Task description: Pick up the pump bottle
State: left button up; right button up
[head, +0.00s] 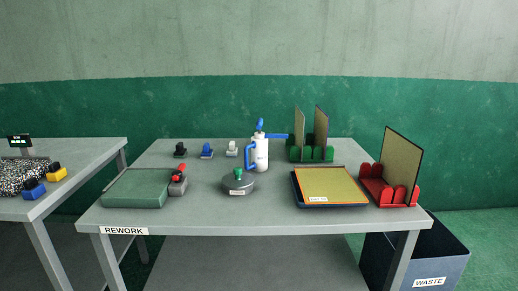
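The pump bottle (261,156) is white with a blue pump head, a blue spout pointing right and a blue handle on its left side. It stands upright near the middle of the grey rework table (240,222), towards the back. Neither of my grippers shows in the head view.
A round grey dish with a green knob (238,182) stands in front of the bottle. A green rack with boards (310,153) is close on its right. A tray with a yellow board (331,187), a red rack (388,187) and a green mat (137,188) also occupy the table.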

aim_at(259, 146)
jog(key=k, duration=0.4)
jog(key=u, duration=0.7)
jog(key=i, duration=1.05)
jog(key=z, duration=0.7)
